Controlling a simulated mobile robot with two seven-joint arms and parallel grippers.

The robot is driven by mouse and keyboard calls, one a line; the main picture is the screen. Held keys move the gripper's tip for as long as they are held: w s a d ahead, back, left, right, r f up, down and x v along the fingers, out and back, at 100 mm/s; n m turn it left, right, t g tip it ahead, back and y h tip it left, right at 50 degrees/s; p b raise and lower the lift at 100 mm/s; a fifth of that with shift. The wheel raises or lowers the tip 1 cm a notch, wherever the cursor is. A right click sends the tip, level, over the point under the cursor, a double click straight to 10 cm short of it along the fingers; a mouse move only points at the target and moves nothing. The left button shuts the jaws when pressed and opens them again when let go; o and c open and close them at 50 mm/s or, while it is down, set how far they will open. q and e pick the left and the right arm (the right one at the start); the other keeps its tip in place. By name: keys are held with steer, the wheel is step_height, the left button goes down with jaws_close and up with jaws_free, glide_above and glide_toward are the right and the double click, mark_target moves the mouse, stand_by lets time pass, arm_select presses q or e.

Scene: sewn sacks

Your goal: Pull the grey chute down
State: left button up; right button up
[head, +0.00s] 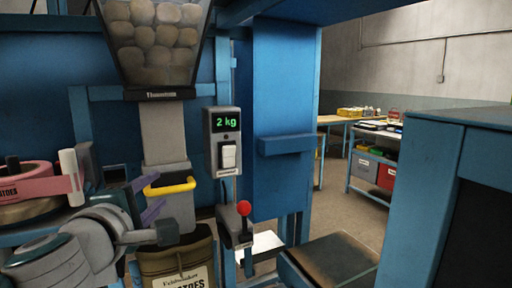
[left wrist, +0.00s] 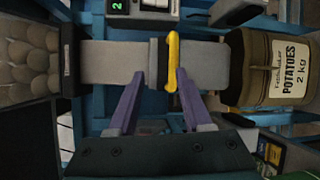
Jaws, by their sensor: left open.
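The grey chute (head: 163,133) hangs below the potato hopper (head: 155,50). Its lower grey sleeve (head: 176,213) carries a yellow handle (head: 172,188), which also shows in the left wrist view (left wrist: 172,62). My left gripper (head: 160,191) is open, its purple fingers pointing at the sleeve from the left. In the left wrist view its tips (left wrist: 160,77) are by the handle, which lies close to the right-hand finger; I cannot tell whether they touch. A brown potato sack (head: 150,265) stands below the sleeve; its label shows in the left wrist view. My right gripper is out of view.
A scale display (head: 225,122) reads 2 kg right of the chute. A red-knobbed lever (head: 244,208) stands below it. A blue post (head: 282,100) rises beside them. Open floor and shelving (head: 375,165) lie behind right.

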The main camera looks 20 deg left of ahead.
mark_target(170, 190)
arm_select(q)
steer(key=shift+g+y, duration=0.3)
steer(key=shift+g, duration=0.5)
steer(key=x, duration=0.2)
steer(key=f+b+x, duration=0.1)
steer(key=x, duration=0.2)
steer(key=b+x, duration=0.1)
steer(key=x, duration=0.2)
steer(key=shift+w+d+f, duration=0.2)
steer(key=shift+d+f, duration=0.05)
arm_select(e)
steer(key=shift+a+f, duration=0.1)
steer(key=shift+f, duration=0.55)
arm_select(q)
steer(key=shift+c, duration=0.4)
jaws_close()
